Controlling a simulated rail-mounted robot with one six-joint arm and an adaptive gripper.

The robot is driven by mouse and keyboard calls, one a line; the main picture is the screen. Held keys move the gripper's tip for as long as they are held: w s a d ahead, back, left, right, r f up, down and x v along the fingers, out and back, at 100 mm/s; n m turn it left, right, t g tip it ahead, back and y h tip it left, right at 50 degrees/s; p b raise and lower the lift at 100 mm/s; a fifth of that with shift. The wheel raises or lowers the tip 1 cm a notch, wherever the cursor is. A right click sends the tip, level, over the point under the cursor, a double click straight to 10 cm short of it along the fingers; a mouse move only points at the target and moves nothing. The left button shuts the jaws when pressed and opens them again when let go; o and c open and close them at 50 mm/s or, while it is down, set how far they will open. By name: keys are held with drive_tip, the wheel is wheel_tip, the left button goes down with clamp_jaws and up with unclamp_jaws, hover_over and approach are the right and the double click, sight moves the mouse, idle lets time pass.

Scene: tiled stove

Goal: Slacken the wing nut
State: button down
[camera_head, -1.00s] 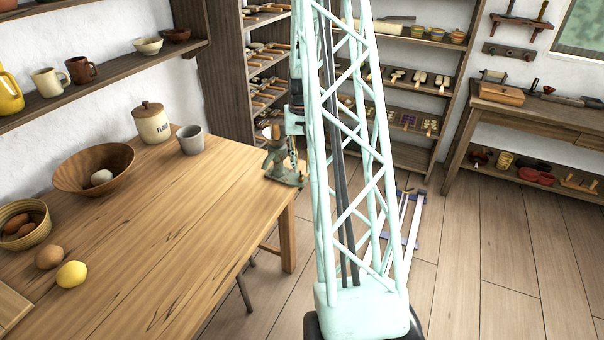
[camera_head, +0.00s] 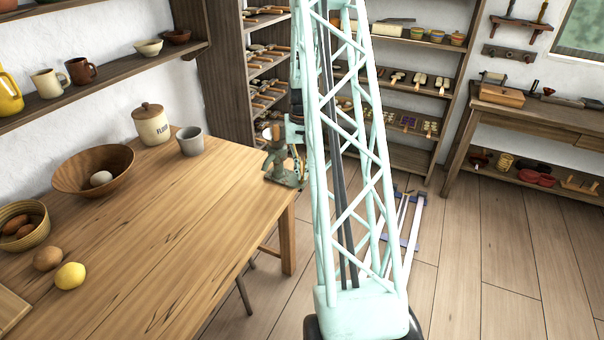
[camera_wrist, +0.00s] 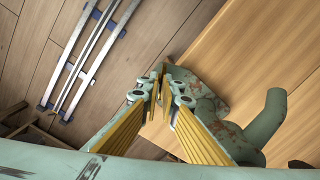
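A worn green cast-metal device (camera_head: 276,160) with an open top stands at the right corner of the wooden table. In the wrist view its rusty green body (camera_wrist: 206,98) and a thick curved limb lie at the right, close beside my fingers. My gripper (camera_wrist: 159,82), with yellow pads, has its fingertips close together, with only a narrow gap, beside this body. I cannot make out the wing nut; it may be hidden at the fingertips.
The wooden table (camera_head: 165,235) holds a wooden bowl (camera_head: 95,168), a flour jar (camera_head: 151,124), a grey cup (camera_head: 190,140), a lemon (camera_head: 70,276) and eggs. Stocked shelves (camera_head: 420,90) stand behind. The floor at the right is mostly clear.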

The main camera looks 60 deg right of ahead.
drive_tip(key=shift+n, duration=0.6)
drive_tip(key=n+p, duration=0.1)
drive_tip(key=n, duration=0.3)
drive_tip(key=shift+w+n, duration=0.1)
drive_tip(key=shift+n, duration=0.3)
drive_tip(key=n, duration=0.5)
drive_tip(key=shift+w, duration=0.1)
drive_tip(key=shift+n, duration=0.4)
drive_tip(key=c, duration=3.4)
unclamp_jaws()
drive_tip(key=o, duration=0.5)
drive_tip(key=shift+r, duration=0.1)
drive_tip(key=shift+r, duration=5.9)
